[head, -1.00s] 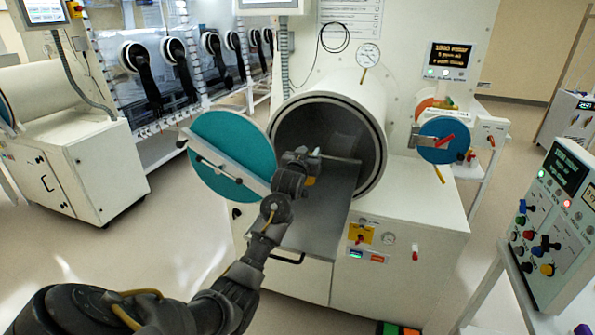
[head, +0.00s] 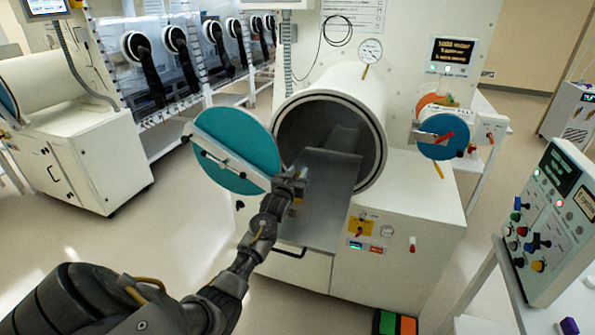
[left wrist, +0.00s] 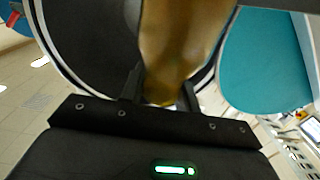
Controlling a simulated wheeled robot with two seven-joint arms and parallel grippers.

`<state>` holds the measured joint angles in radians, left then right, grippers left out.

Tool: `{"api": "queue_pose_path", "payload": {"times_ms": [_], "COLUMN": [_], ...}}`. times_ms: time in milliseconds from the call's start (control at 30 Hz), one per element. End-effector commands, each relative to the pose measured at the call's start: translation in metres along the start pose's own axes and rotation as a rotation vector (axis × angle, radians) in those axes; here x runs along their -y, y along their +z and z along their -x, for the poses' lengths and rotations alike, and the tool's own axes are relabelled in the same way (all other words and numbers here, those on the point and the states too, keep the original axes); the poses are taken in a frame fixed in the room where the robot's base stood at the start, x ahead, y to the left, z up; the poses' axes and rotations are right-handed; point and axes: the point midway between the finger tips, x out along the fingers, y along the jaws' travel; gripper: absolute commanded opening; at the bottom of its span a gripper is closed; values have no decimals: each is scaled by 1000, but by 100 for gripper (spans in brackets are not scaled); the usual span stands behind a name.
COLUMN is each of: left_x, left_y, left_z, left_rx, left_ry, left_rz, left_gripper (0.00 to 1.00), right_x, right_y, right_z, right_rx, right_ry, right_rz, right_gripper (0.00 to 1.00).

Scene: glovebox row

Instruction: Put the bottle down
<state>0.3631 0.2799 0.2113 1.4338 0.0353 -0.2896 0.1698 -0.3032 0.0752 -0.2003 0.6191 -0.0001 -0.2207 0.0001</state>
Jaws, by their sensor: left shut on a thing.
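My left gripper (head: 293,184) is at the front left of the pulled-out grey tray (head: 327,190), outside the round chamber mouth and beside the open teal door. In the left wrist view its fingers are shut on an amber-brown bottle (left wrist: 180,42). Only part of the bottle shows there, and its top runs out of the picture. In the head view the bottle is mostly hidden by the gripper, so I cannot tell whether it touches anything below. The visible tray surface is bare. My right gripper is not in view.
The large antechamber (head: 368,95) stands open behind the tray. Its teal round door (head: 225,140) hangs open close to my left gripper. A smaller port with a blue door (head: 443,136) is to the right. A control console (head: 548,235) stands at the far right.

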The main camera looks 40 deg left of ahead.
Motion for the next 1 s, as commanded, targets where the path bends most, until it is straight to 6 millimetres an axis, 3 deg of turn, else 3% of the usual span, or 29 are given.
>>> {"api": "queue_pose_path", "payload": {"times_ms": [233,267,400,767,1000], "left_x": [0,0,0,-1,-1], "left_y": [4,4,3,2,6], "left_z": [0,0,0,2,34], "left_rx": [0,0,0,4,4], "left_ry": [0,0,0,1,1], "left_rz": [0,0,0,0,-1], "left_gripper": [0,34,53,54,54], "right_x": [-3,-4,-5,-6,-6], "right_y": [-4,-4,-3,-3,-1], "right_z": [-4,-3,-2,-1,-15], "right_rx": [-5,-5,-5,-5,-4], "right_ry": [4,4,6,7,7], "right_rz": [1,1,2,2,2], "right_gripper": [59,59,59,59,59]}}
